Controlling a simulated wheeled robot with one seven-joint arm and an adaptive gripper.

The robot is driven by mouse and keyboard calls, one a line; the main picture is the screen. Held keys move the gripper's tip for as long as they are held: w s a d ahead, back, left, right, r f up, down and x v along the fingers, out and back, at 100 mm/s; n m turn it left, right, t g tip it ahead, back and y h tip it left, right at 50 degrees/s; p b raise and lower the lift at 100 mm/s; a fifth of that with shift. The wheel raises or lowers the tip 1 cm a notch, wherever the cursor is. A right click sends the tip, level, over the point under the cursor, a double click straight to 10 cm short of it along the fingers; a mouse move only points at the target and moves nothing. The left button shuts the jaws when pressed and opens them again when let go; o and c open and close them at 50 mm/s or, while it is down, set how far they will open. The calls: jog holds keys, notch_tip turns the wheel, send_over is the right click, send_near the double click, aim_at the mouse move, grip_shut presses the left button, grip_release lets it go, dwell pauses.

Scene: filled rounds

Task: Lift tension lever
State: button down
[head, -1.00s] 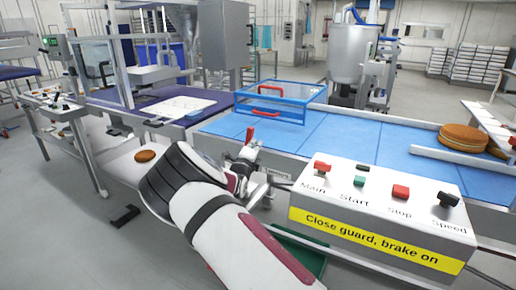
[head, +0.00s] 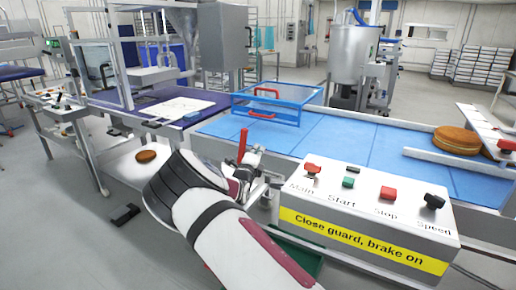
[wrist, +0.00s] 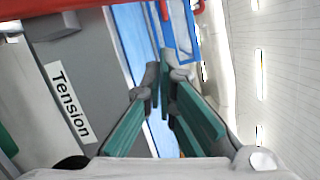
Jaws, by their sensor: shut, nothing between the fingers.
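The tension lever (head: 243,146) is a red handle standing nearly upright at the conveyor's near edge, just left of my gripper. Its lower end is hidden behind my wrist in the head view. In the wrist view a large red bar, which looks like this lever (wrist: 60,6), crosses the top left close to the camera. A white "Tension" label (wrist: 68,103) is on the grey panel below it. My gripper (head: 253,158) is shut and empty. Its fingers (wrist: 160,82) point past the lever toward the conveyor; I cannot tell whether any part of it touches the lever.
A control box (head: 365,222) with knobs and buttons stands right of my gripper. The blue conveyor (head: 335,140) runs behind, with a clear blue-framed guard (head: 250,108) over it. Round cakes (head: 458,139) lie at the right. One round (head: 146,156) lies on the lower left shelf.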

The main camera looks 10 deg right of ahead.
jog(key=p+v, duration=0.1)
jog(key=v, duration=0.9)
jog(key=shift+a, duration=0.1)
